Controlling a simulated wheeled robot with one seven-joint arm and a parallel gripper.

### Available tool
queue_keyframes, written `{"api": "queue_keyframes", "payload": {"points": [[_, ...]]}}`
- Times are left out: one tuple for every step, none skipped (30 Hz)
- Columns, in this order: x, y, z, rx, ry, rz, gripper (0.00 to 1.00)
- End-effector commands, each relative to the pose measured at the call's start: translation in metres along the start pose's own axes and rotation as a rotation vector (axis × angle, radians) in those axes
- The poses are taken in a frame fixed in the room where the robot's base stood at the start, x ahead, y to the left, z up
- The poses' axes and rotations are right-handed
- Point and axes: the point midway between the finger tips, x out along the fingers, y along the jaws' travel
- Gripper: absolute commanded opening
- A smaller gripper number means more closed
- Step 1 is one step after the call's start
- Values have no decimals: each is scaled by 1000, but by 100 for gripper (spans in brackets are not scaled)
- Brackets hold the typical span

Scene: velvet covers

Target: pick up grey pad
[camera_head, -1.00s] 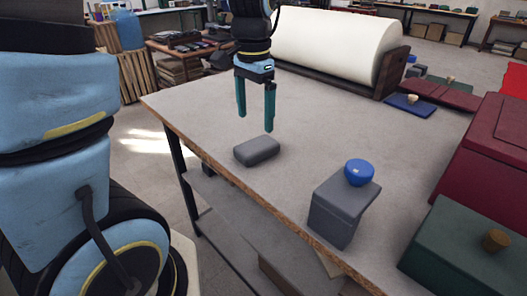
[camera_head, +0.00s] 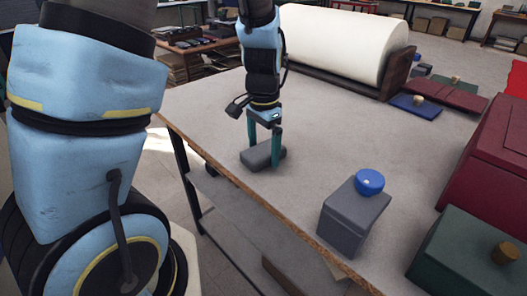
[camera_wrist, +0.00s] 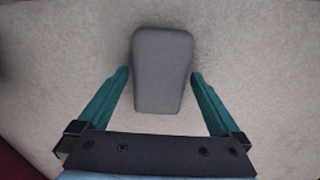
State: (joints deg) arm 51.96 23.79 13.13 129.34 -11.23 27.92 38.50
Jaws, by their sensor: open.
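The grey pad (camera_head: 262,157) is a rounded grey block lying flat on the table near its left edge. In the wrist view the pad (camera_wrist: 162,70) shows whole, between and beyond the fingertips. My gripper (camera_head: 264,150) is down at the pad, its teal fingers on either side of it. In the wrist view my gripper (camera_wrist: 160,76) is open, with a gap between each finger and the pad. I cannot tell whether the fingertips touch the table.
A grey box (camera_head: 350,216) with a blue knob (camera_head: 369,181) stands to the right near the front edge. A green box (camera_head: 470,255) and a dark red box (camera_head: 490,160) are at far right. A large white roll (camera_head: 340,45) lies behind. The table (camera_head: 330,120) between is clear.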

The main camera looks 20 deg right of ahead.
Motion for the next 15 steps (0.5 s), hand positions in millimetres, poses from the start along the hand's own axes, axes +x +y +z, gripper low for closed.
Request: {"api": "queue_keyframes", "payload": {"points": [[3, 0, 1, -1, -2, 0, 100], [4, 0, 0, -1, -1, 0, 100], [6, 0, 0, -1, 0, -1, 100], [6, 0, 0, -1, 0, -1, 100], [6, 0, 0, -1, 1, -1, 100], [6, 0, 0, -1, 1, -1, 100], [6, 0, 0, -1, 1, -1, 100], [6, 0, 0, -1, 1, -1, 100], [6, 0, 0, -1, 1, -1, 100], [6, 0, 0, -1, 1, -1, 98], [6, 0, 0, -1, 1, -1, 94], [6, 0, 0, 0, 1, -1, 90], [6, 0, 0, 0, 1, -1, 86], [6, 0, 0, 0, 1, -1, 83], [6, 0, 0, 0, 1, -1, 79]]}}
